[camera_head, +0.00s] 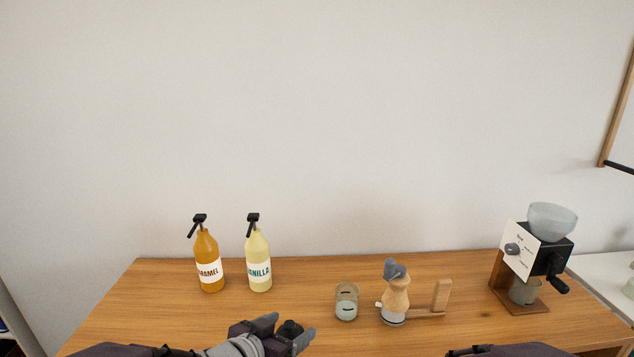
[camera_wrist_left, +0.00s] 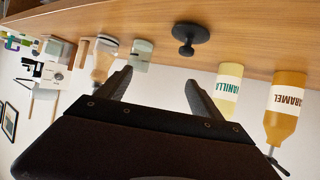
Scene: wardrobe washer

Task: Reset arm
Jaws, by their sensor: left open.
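My left gripper (camera_head: 288,334) is at the bottom of the head view, low at the front of the wooden table (camera_head: 160,300). In the left wrist view the two dark fingers of the left gripper (camera_wrist_left: 159,79) are spread apart with nothing between them. A small black knobbed object (camera_head: 291,327) shows beside the fingers; in the wrist view it stands on the table (camera_wrist_left: 190,38), apart from them. A dark part of my right arm shows at the bottom right of the head view; its gripper is hidden.
Caramel (camera_head: 209,262) and vanilla (camera_head: 258,262) bottles stand at the left. A small jar (camera_head: 346,302) and a wooden-bodied device (camera_head: 396,296) with a handle are at the middle. A grinder (camera_head: 535,262) stands at the right. Table between vanilla bottle and jar is clear toward the back.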

